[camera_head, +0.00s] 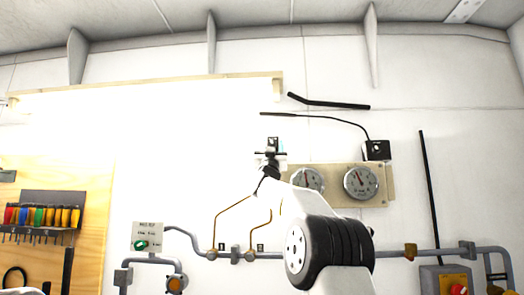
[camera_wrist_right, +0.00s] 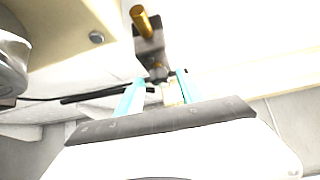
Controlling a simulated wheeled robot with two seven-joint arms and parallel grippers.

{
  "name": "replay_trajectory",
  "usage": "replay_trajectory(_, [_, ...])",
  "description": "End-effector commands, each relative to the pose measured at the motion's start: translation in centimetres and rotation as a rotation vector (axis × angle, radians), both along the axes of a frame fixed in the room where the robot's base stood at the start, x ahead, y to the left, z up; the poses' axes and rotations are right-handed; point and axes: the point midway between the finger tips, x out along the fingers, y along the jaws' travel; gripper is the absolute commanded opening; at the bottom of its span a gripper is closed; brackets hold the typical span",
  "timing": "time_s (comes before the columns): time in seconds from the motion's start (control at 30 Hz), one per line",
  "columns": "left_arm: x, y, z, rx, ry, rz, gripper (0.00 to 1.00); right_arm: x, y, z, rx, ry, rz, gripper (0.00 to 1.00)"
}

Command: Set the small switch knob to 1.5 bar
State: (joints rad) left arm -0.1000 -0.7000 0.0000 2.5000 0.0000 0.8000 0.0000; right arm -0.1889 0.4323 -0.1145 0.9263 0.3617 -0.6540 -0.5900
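My right gripper (camera_head: 270,160) is raised in front of the wall, just left of the gauge panel. In the right wrist view its two teal fingers (camera_wrist_right: 160,78) stand apart, with a gap between them. A small grey block with a brass stem (camera_wrist_right: 145,22) shows just beyond the fingertips; I cannot tell whether they touch it or whether it is the switch knob. A green knob (camera_head: 140,245) sits on a white lettered plate at the lower left, far from the gripper. Its setting is too small to read. My left gripper is not in view.
Two round gauges sit on a cream panel (camera_head: 384,172); my right arm partly covers the left gauge (camera_head: 310,177). Grey pipes (camera_head: 330,255) with fittings run below. A tool rack (camera_head: 45,212) hangs at left. A red button box (camera_head: 446,281) is at lower right.

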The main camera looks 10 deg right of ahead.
Motion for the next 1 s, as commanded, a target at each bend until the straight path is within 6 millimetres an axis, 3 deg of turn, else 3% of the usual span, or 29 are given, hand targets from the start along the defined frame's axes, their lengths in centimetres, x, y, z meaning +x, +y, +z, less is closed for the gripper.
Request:
replay_trajectory(0.03, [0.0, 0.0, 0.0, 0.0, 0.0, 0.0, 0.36, -0.01, 0.0, 0.01, 0.0, 0.0, 0.0, 0.33])
replay_trajectory(0.2, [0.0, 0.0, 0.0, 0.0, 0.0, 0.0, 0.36, -0.02, 0.02, 0.01, 0.0, 0.0, 0.0, 0.0])
replay_trajectory(0.57, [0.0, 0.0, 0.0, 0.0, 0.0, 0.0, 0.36, 0.0, 0.18, 0.02, 0.036, -0.013, 0.001, 0.0])
replay_trajectory(1.0, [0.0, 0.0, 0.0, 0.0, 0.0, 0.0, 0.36, 0.16, 0.46, 0.0, 0.313, -0.09, 0.003, 0.0])
